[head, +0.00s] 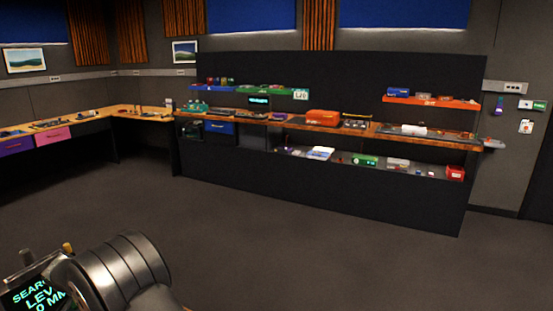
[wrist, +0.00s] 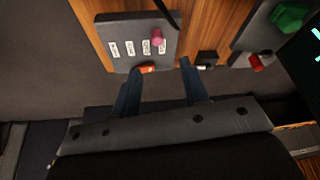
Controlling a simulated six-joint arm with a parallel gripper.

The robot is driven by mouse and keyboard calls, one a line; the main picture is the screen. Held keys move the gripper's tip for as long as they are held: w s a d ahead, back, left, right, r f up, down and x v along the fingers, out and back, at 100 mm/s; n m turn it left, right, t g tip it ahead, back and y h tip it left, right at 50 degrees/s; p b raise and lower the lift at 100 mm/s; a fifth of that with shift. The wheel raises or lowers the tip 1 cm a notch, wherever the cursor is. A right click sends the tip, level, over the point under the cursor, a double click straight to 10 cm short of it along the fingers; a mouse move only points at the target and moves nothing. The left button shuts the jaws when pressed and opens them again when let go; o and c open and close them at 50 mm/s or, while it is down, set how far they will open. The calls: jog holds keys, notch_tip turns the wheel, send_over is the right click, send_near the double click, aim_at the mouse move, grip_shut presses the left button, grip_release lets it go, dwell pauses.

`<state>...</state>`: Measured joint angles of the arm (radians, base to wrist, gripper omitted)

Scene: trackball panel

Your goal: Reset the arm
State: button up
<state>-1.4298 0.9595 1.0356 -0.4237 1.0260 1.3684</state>
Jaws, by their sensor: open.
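In the wrist view my gripper (wrist: 160,69) has its two dark blue fingers spread apart, with nothing held between them. The fingertips reach to the near edge of a grey panel plate (wrist: 120,62) set on a wooden surface (wrist: 205,28). The plate carries several white labels and a pink knob (wrist: 157,38). A small orange part (wrist: 147,68) lies at the plate's near edge, close to the left fingertip; I cannot tell if they touch. In the head view my gripper is not visible; a metallic arm link of mine fills the lower left.
A second grey plate (wrist: 250,35) holds a green knob (wrist: 290,17) and a red part (wrist: 257,63). A small dark box (wrist: 206,58) sits between the plates. A screen (head: 35,295) shows cyan text, partly cut off. Loaded shelves (head: 330,120) stand far back; the floor between is clear.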

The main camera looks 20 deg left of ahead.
jog(key=a+v, duration=0.1)
jog(key=v, duration=0.6)
jog(key=x, duration=0.5)
jog(key=d+x, duration=0.1)
jog(key=x, duration=0.5)
jog(key=d+x, duration=0.1)
jog(key=x, duration=0.5)
jog(key=shift+w, duration=0.15)
jog(key=shift+d, duration=0.25)
jog(key=o, duration=1.3)
notch_tip(320, 180, up, 19)
jog(key=a+m+g+h, duration=0.1)
jog(key=m+g, duration=0.2)
jog(key=g, duration=0.1)
notch_tip(320, 180, down, 10)
jog(key=shift+w, duration=0.25)
jog(key=shift+a+r, duration=0.1)
